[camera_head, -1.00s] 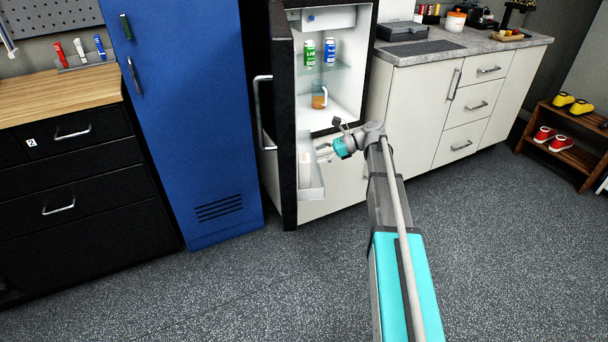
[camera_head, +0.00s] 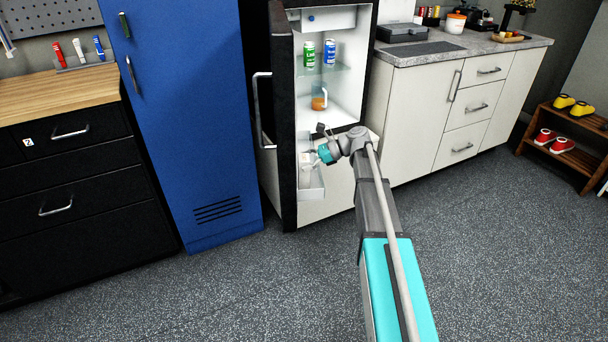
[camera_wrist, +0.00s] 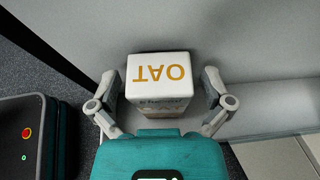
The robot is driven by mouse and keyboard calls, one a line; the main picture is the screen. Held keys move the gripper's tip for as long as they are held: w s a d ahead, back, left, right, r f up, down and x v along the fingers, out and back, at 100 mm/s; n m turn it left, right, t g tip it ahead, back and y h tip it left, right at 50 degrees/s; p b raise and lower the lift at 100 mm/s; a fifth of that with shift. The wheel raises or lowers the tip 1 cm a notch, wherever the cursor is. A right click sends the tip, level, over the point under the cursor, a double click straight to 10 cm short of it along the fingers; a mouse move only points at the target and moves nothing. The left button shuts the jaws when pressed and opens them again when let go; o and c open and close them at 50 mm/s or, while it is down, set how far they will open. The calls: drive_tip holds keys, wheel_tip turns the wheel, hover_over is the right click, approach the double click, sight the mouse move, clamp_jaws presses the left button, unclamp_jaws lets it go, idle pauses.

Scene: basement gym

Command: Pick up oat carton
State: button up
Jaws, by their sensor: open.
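The oat carton, white with orange "OAT" lettering on its top, stands in the fridge door bin (camera_head: 312,193). In the wrist view the oat carton (camera_wrist: 158,70) sits between the two fingers of my gripper (camera_wrist: 158,88), one finger on each side. The gripper is open, and I cannot tell whether either finger touches the carton. In the head view my gripper (camera_head: 313,168) is inside the door bin area, and the carton is mostly hidden there.
The black fridge door (camera_head: 284,120) stands open close to the left of my gripper. On the fridge shelf are a green can (camera_head: 309,54) and a blue can (camera_head: 329,52); an amber jug (camera_head: 319,99) stands below. The floor (camera_head: 240,290) in front is clear.

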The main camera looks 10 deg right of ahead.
idle(0.5)
drive_tip(key=c, duration=1.2)
